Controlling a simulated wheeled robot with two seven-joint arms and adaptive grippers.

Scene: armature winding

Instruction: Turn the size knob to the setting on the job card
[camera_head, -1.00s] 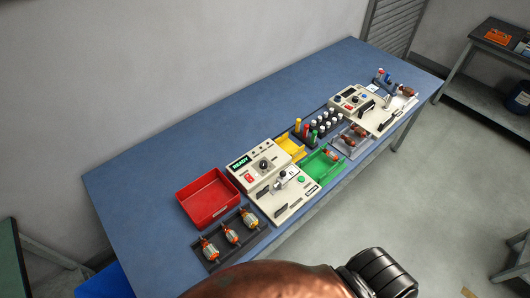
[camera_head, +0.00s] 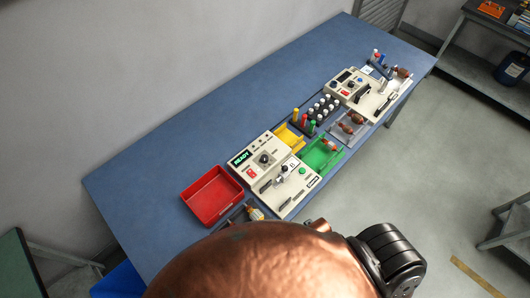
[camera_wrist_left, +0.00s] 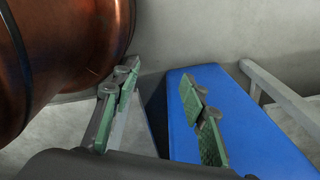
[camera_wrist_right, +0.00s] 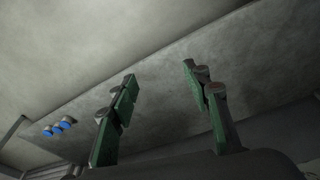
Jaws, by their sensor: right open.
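The near cream machine (camera_head: 252,172) stands on the blue bench with a green-lit READY display (camera_head: 241,158). A dark round knob (camera_head: 265,159) is on its upper panel; its setting is too small to read. The far cream machine (camera_head: 341,84) also has a small dark display and controls. I cannot tell which control is the size knob, nor make out a job card for sure. My left gripper (camera_wrist_left: 160,98) is open and empty, above the floor near a blue box. My right gripper (camera_wrist_right: 162,92) is open and empty, facing grey surfaces. Neither gripper shows in the head view.
A red bin (camera_head: 212,216) is left of the near machine. The bench's back left is clear.

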